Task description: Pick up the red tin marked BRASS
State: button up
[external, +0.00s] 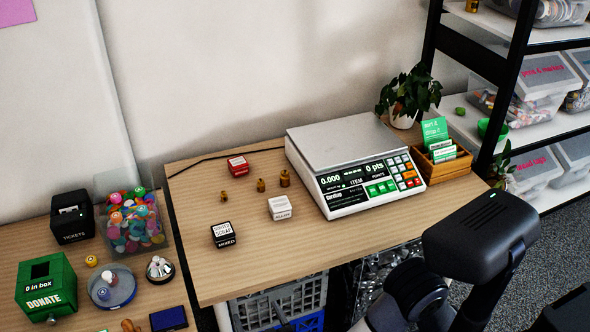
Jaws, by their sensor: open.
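A small red tin (238,166) with a white label sits near the back of the wooden table, left of the scale. Its lettering is too small to read. A white tin (280,208) sits in front of it to the right, and a black tin (223,235) with a white top marked MIXED is nearer the front left edge. My dark arm (480,237) is at the lower right, well away from the red tin. I cannot make out my gripper's fingers in this view.
Small brass weights (261,185) stand between the tins. A scale (345,165) fills the table's middle right, with a plant (408,95) and a wooden card box (447,168) beyond. The lower left counter holds a green donate box (46,285). The table front is clear.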

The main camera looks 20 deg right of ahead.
notch_tip(320, 180, up, 11)
jog(key=w+d+m+g+p, duration=0.15)
jog(key=w+m+p, duration=0.45)
jog(key=w+m, duration=0.85)
jog(key=w+d+m+g+p, duration=0.15)
jog(key=w+m+p, duration=0.6)
jog(key=w, duration=1.15)
jog(key=w+d+m+g+p, duration=0.1)
jog(key=w+d+m+p, duration=0.2)
jog(key=w+d+m, duration=0.75)
jog(key=m, duration=0.3)
send_near(241, 166)
jog(key=shift+w+a+g+y+b, duration=0.1)
jog(key=shift+w+g+y+b, duration=0.25)
jog(key=shift+w, duration=0.55)
jog(key=shift+w+f, duration=0.3)
jog(key=shift+w, duration=0.05)
jog(key=p+x, duration=0.1)
jog(key=x, duration=0.3)
jog(key=shift+w, duration=0.3)
jog(key=shift+d+p+x, duration=0.1)
jog(key=shift+p+x, duration=0.45)
jog(key=shift+x, duration=0.8)
jog(key=shift+d+p+x, duration=0.15)
jog(key=shift+p+x, duration=0.35)
jog(key=shift+x, duration=0.9)
